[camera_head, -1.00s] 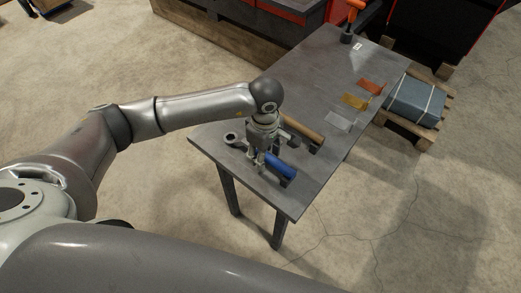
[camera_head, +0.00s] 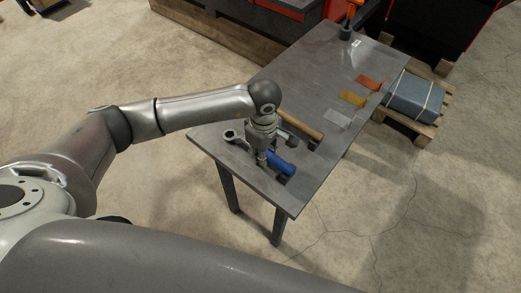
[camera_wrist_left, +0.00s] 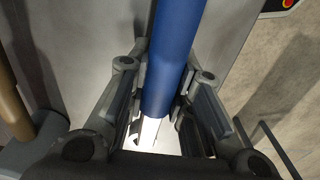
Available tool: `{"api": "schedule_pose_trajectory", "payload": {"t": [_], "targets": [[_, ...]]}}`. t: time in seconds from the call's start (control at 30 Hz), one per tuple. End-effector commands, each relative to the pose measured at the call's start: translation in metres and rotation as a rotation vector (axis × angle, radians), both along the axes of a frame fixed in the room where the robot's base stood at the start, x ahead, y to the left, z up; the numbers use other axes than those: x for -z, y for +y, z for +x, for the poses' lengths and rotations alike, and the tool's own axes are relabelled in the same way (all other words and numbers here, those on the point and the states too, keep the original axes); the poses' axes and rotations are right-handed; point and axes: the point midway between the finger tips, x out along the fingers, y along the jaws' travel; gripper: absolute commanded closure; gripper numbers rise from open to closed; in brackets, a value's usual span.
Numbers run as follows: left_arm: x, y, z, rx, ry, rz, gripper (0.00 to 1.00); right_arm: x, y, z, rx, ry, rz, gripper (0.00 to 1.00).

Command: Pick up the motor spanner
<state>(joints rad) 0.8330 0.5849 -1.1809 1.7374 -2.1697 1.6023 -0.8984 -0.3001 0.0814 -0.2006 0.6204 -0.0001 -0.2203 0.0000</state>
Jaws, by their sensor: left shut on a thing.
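The motor spanner has a blue handle (camera_head: 281,163) and a grey ring-shaped head (camera_head: 231,135), over the near end of the grey table (camera_head: 305,70). My left gripper (camera_head: 262,158) is above it, shut on the spanner near the inner end of the handle. In the left wrist view, the blue handle (camera_wrist_left: 173,60) runs between the fingers (camera_wrist_left: 160,108), with a bright metal shaft below it. I cannot tell whether the spanner is clear of the tabletop. My right gripper is not in view.
A wooden-handled tool (camera_head: 302,126) lies close behind the gripper. Orange, yellow and clear pieces (camera_head: 352,98) lie along the table's right side. An orange-handled item (camera_head: 350,18) stands at the far end. A strapped grey box (camera_head: 415,97) sits on a pallet beside the table.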

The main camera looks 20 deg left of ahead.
Motion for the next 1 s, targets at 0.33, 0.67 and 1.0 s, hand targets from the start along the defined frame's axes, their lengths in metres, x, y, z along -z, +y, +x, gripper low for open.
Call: {"api": "schedule_pose_trajectory", "payload": {"t": [0.33,0.67,1.0], "targets": [[-0.02,0.0,0.002,0.001,-0.006,-0.001,1.0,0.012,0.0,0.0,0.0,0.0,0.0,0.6],[-0.094,-0.042,-0.037,0.01,-0.008,-0.003,1.0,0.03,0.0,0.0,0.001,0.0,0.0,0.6],[-0.123,-0.093,-0.085,0.005,-0.003,-0.002,1.0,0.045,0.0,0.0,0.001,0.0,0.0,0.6]]}}
